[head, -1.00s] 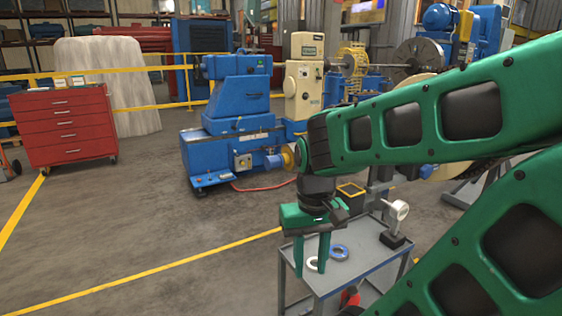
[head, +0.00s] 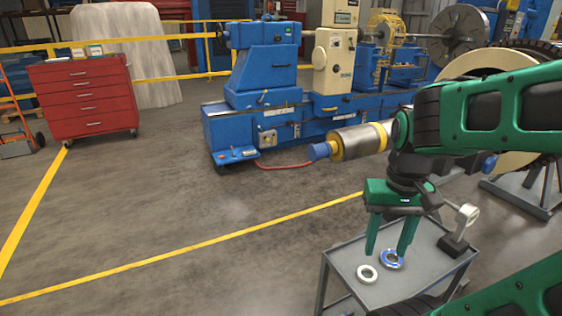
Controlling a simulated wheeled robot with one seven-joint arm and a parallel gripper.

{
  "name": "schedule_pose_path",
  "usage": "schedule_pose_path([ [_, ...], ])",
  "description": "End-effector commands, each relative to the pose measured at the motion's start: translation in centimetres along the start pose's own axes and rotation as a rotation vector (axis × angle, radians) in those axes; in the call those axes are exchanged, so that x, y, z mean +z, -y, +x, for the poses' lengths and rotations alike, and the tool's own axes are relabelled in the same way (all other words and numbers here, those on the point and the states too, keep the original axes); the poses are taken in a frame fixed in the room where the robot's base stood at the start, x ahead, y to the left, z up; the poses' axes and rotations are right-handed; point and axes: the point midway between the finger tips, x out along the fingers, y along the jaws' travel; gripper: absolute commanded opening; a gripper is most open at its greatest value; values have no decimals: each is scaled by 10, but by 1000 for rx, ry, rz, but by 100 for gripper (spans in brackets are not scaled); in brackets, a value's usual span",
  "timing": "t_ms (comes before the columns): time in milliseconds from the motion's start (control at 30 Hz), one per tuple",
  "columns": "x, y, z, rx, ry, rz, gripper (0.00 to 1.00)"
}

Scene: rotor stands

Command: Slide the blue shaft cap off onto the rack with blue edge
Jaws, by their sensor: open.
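A blue shaft cap (head: 319,151) sits on the left end of a horizontal metal shaft (head: 356,143) with a yellow band at its right. A second blue cap (head: 489,165) shows at the right, partly behind my arm. I cannot make out a rack with a blue edge.
The grey cart (head: 350,262) carries a white ring (head: 367,274), a blue ring (head: 392,260) and a gauge-like white tool (head: 466,215) on a dark base. A blue lathe (head: 262,75) stands behind the shaft. A red tool chest (head: 85,97) stands left.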

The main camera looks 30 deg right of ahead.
Motion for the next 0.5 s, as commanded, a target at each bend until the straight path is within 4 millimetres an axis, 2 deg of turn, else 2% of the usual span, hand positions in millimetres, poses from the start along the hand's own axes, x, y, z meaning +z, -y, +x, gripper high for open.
schedule_pose_path([
  [33,8,-5,-4,-5,-10,1,57],
  [67,7,-6,-5,-3,-9,4,57],
  [167,-5,-7,-4,17,2,17,57],
  [300,-41,-17,-2,82,26,59,57],
  [500,-97,-17,6,227,37,122,57],
])
